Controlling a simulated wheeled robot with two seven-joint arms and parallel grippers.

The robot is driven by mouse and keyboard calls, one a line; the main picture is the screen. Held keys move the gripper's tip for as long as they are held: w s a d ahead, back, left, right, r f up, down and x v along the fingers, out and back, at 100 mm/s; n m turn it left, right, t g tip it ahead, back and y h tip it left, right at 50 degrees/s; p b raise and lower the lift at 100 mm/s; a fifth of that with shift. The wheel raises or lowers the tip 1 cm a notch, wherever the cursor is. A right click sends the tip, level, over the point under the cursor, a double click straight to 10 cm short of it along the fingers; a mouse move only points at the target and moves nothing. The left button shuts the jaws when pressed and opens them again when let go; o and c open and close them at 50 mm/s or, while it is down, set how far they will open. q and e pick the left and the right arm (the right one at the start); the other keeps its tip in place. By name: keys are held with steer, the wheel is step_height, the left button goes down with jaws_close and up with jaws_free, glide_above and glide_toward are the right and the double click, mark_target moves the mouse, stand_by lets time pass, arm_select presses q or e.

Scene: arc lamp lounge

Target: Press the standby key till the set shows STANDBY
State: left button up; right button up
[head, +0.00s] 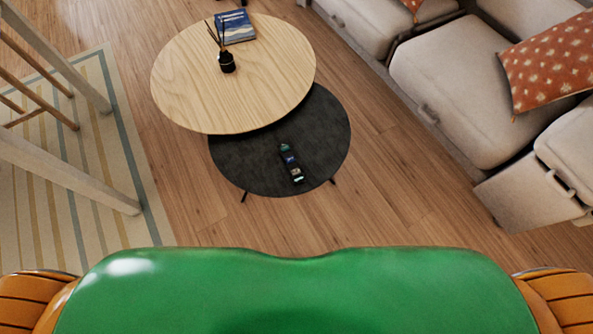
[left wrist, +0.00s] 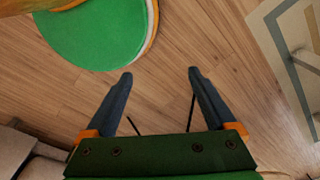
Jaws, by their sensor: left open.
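A dark remote-like handset (head: 291,164) with a few small coloured marks lies on the lower black round table (head: 240,168). Its keys are too small to read, so I cannot tell which is the standby key. No set or screen showing a status is in view. My left gripper (left wrist: 160,76) shows in the left wrist view, with its two fingers apart and nothing between them, above bare wooden floor. It is not in the head view, well away from the handset. My right gripper is in neither view.
A higher wooden round table (head: 190,85) overlaps the black one and carries a reed diffuser (head: 227,62) and a blue book (head: 235,27). A beige sofa (head: 450,85) stands right. A wooden-legged piece (head: 70,172) stands on a striped rug (head: 95,215) left. Floor before the tables is clear.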

arm_select(q)
steer(key=shift+w, duration=0.3)
steer(key=shift+c, duration=0.6)
steer(key=shift+s+d+r, duration=0.1)
steer(key=shift+s, duration=0.25)
steer(key=c, duration=1.1)
steer(key=shift+w, duration=0.1)
jaws_close()
